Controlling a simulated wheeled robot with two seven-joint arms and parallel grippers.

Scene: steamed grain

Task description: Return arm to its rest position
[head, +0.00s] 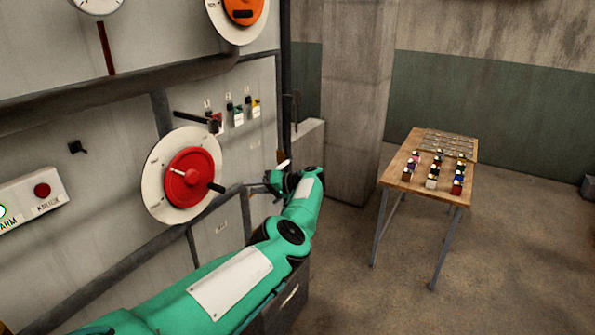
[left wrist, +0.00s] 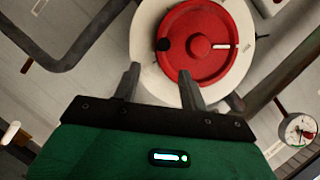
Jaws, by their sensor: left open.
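My left arm (head: 230,280) is green and reaches from the lower left toward the machine panel, bent at the elbow. My left gripper (head: 272,180) is small in the head view, to the right of the red wheel (head: 190,177) and its white disc (head: 152,190). In the left wrist view my left gripper (left wrist: 158,88) shows two dark fingers spread apart with nothing between them. The red wheel (left wrist: 205,45) appears beyond the fingers, and one fingertip overlaps its lower edge in the picture. Contact cannot be told. My right gripper is out of view.
Pipes (head: 120,90) run along the panel. A wooden table (head: 405,150) with several small bottles stands at right. The floor between is clear. A gauge (left wrist: 298,130) shows at right.

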